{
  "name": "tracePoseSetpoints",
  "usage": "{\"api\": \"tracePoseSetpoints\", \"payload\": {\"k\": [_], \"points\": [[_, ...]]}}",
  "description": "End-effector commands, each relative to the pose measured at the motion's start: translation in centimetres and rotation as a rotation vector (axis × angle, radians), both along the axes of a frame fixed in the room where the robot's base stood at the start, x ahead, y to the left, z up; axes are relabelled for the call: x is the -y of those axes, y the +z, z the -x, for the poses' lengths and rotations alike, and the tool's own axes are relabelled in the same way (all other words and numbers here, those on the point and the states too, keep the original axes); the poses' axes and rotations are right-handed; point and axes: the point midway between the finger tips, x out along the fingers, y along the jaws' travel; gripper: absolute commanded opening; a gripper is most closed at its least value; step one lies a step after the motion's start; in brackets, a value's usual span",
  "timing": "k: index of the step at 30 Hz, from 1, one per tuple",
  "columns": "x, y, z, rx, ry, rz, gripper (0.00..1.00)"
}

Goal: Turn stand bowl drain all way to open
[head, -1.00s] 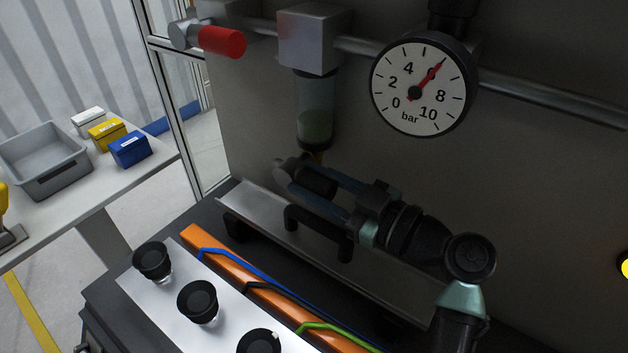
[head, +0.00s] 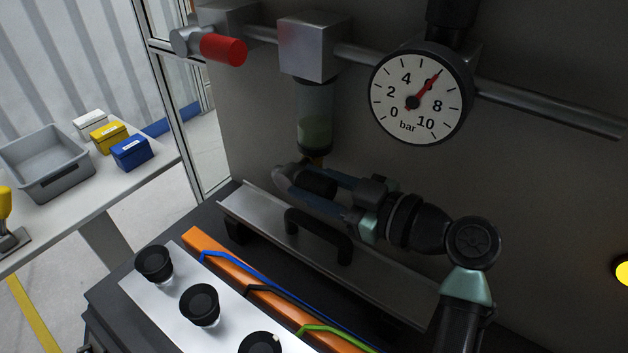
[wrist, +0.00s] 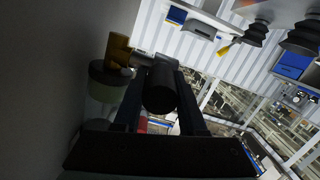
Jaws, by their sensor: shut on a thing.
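The stand's filter bowl (head: 315,115) is a clear cylinder with greenish content, hanging under a metal block. Its brass-yellow drain (head: 316,161) is at the bottom, mostly hidden behind my gripper in the head view. The wrist view shows the brass drain (wrist: 118,50) with a short silver stem leading to a black cylindrical handle (wrist: 160,90). My gripper (head: 300,177) is just below the bowl, its two fingers shut on this black handle (head: 318,181). The wrist view shows the handle between both fingers. How far the drain is turned I cannot tell.
A pressure gauge (head: 418,100) and a red-handled valve (head: 222,49) sit on the pipe above. A metal tray (head: 262,209) and a black bar handle (head: 318,235) lie below my gripper. The wall panel is close behind. Black knobs (head: 200,304) stand in front.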

Motion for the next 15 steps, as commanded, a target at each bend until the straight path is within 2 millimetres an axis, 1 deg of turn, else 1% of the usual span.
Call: {"api": "tracePoseSetpoints", "payload": {"k": [1,6,9,15], "points": [[-0.12,0.73,0.00,-0.027,0.003,0.044,0.00],[-0.27,1.24,-0.11,-0.116,0.003,0.164,0.00],[-0.30,1.13,-0.12,-0.145,0.002,0.200,0.00],[-0.25,0.87,-0.12,-0.157,0.001,0.210,0.00]]}}
